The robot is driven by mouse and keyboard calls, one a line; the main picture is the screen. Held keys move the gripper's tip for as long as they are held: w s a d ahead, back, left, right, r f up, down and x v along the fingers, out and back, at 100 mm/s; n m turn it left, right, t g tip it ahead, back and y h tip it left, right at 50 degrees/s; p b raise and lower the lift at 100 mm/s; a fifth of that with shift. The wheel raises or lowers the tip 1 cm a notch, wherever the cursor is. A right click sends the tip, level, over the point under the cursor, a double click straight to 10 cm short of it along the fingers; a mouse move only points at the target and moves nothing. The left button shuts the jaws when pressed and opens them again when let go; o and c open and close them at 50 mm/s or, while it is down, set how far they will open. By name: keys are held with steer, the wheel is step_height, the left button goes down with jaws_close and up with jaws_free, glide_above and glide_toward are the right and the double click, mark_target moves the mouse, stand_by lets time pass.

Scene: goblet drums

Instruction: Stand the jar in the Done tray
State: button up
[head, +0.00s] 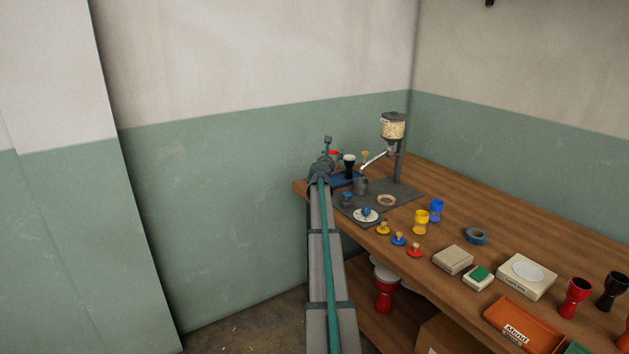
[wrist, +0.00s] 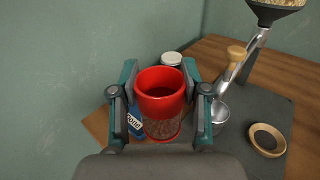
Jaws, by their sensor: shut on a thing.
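My gripper (wrist: 160,98) is shut on the jar (wrist: 160,92), which has a red collar and a see-through lower part with brown contents. The jar looks upright between the fingers. In the head view its red top (head: 334,153) shows just beyond my gripper (head: 327,160). The blue tray (head: 342,181) is at the table's far left end, partly hidden by my arm. I cannot tell whether the jar's base touches the tray.
A black drum with a white top (head: 349,164) stands in the tray, close beyond the jar. A grey cup (head: 361,186) and the hopper stand (head: 398,155) are to the right. A wooden ring (head: 386,200) lies on the grey mat. The green wall is close on the left.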

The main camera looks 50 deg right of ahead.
steer(key=shift+w+d+f+b, duration=0.25)
steer(key=shift+w+d+f, duration=1.4)
steer(key=shift+f, duration=0.55)
steer(key=shift+w+d+f+b, duration=0.3)
steer(key=shift+w+d+f, duration=1.35)
steer(key=shift+f, duration=0.5)
steer(key=shift+w+d+f+b, duration=0.25)
steer(key=shift+w+d+f, duration=1.4)
steer(key=shift+f, duration=0.55)
steer(key=shift+a+f, duration=0.1)
steer(key=shift+f, duration=0.15)
steer(key=o, duration=1.3)
steer(key=shift+r, duration=0.25)
